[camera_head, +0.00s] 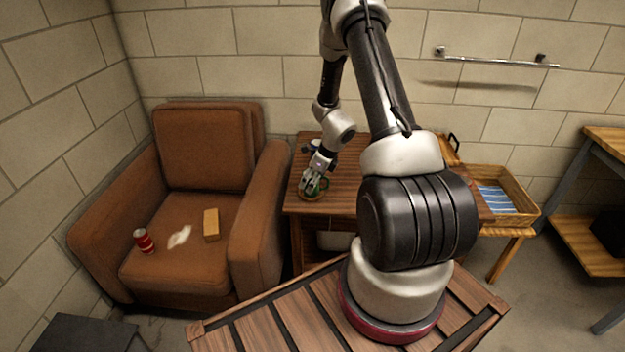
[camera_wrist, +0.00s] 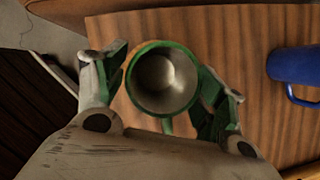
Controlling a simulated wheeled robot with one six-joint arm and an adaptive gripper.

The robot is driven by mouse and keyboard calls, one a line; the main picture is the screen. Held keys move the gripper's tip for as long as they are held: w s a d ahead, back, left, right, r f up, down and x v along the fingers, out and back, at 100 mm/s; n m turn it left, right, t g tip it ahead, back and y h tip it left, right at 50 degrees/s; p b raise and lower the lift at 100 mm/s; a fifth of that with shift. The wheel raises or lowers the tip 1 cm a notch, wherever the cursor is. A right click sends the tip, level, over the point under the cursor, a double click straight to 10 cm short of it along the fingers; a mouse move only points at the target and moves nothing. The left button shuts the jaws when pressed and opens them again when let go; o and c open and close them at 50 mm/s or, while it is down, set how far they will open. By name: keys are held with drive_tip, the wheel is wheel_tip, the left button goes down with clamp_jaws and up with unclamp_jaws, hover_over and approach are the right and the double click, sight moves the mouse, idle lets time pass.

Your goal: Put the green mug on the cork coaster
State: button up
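The green mug (camera_wrist: 190,62) stands upright on the side table, seen from above in the wrist view, with its grey inside empty. Its handle points toward my gripper's palm. A thin orange-brown rim of the cork coaster (camera_wrist: 122,103) shows beneath the mug at its left; the rest is hidden. My gripper (camera_wrist: 168,85) has a finger on each side of the mug. A gap shows between the left finger and the mug; the right finger is very close to it, and contact is unclear. In the head view, my gripper (camera_head: 316,184) is low at the mug (camera_head: 322,186).
A blue mug (camera_wrist: 292,66) stands to the right in the wrist view. A brown armchair (camera_head: 190,200) at left holds a red can (camera_head: 143,240), a block (camera_head: 211,224) and a white cloth (camera_head: 180,236).

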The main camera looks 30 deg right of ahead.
drive_tip(key=v, duration=1.2)
drive_tip(key=s+a+r+n, duration=0.35)
drive_tip(key=r+n, duration=0.25)
drive_tip(key=r, duration=0.3)
drive_tip(key=s+a+r+n, duration=0.3)
drive_tip(key=a+r+n, duration=0.15)
drive_tip(key=r, duration=0.45)
drive_tip(key=s+a+r+n+h, duration=0.1)
drive_tip(key=s+r+n, duration=0.4)
drive_tip(key=s+n, duration=0.4)
drive_tip(key=s+a+r+n+h, duration=0.1)
drive_tip(key=s+r+n, duration=0.5)
drive_tip(key=s+n, duration=0.4)
drive_tip(key=shift+s+r+t, duration=0.25)
drive_tip(key=shift+s+t, duration=0.05)
drive_tip(key=shift+s, duration=1)
drive_tip(key=shift+a, duration=0.1)
